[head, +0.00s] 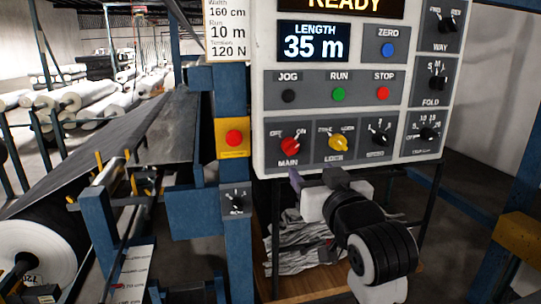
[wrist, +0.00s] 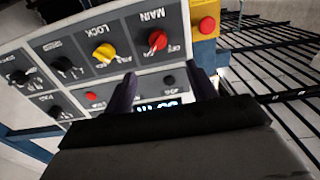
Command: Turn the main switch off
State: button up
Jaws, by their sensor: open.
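The main switch (head: 289,146) is a red rotary knob at the lower left of the control panel (head: 333,164), with OFF at its left and ON at its right. Its pointer appears turned toward ON. In the wrist view the same red main switch (wrist: 158,41) shows upside down, beyond the fingertips. My gripper (wrist: 163,88) is open and empty, its two dark fingers apart with the panel behind them. In the head view it is just below the panel's lower edge, under the main switch, and apart from the knob.
The yellow lock knob (head: 338,142) is right of the main switch. A red button on a yellow box (head: 234,138) is to its left. Jog, run and stop buttons are above. A blue post (head: 236,250) and a large fabric roll (head: 40,250) are at left.

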aim_at(293, 151)
jog(key=p+x, duration=0.1)
jog(key=x, duration=0.3)
jog(key=p+x, duration=0.1)
jog(key=x, duration=0.4)
jog(key=p+x, duration=0.1)
jog(key=x, duration=0.3)
jog(key=shift+w+f, duration=0.3)
jog(key=shift+w, duration=0.1)
jog(key=shift+c, duration=0.4)
jog(key=c, duration=0.9)
